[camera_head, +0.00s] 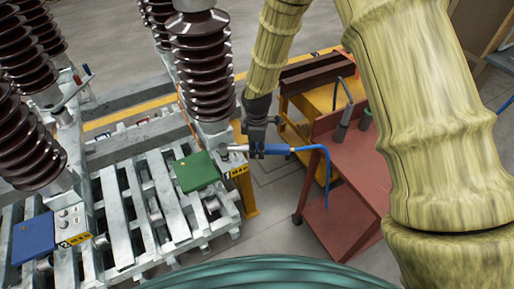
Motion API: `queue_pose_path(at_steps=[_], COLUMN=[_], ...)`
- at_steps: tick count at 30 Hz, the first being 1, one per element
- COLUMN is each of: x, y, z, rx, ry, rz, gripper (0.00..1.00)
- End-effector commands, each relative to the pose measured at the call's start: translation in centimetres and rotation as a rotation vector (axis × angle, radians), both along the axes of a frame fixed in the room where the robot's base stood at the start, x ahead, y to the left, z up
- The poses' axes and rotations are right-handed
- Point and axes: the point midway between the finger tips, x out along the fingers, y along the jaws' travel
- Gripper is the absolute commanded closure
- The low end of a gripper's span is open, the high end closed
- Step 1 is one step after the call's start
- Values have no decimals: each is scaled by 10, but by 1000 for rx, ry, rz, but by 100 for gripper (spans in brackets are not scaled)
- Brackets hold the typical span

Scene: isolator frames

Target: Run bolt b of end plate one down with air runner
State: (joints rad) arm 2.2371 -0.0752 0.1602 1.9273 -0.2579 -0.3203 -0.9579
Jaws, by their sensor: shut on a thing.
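My gripper (257,146) is shut on the air runner (277,149), near the middle of the picture. The runner lies about level, with its blue body to the right and its grey metal nose pointing left. A blue hose (318,148) runs from its back end. The nose is over or beside the end plate area (225,163) at the foot of the nearer middle insulator, by a yellow tag that seems to read 1. Bolt b cannot be picked out there; the runner and the insulator's foot crowd the spot. Whether the nose touches a bolt is unclear.
A green box (196,171) sits just left of the plate. Brown ribbed insulators (204,70) stand on the slatted steel frame (120,215). A blue box (33,238) and another tagged plate are at lower left. A red cart (350,160) stands right, with dark holders on top.

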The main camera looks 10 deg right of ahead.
Motion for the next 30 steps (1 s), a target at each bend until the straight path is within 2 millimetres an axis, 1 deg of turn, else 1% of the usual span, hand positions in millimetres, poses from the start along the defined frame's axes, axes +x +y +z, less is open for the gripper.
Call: queue_pose_path(at_steps=[18,30], x=[0,0], y=[0,0], z=[-10,-10], rx=[0,0], ry=[-1,-1], rz=[0,0], gripper=[100,100])
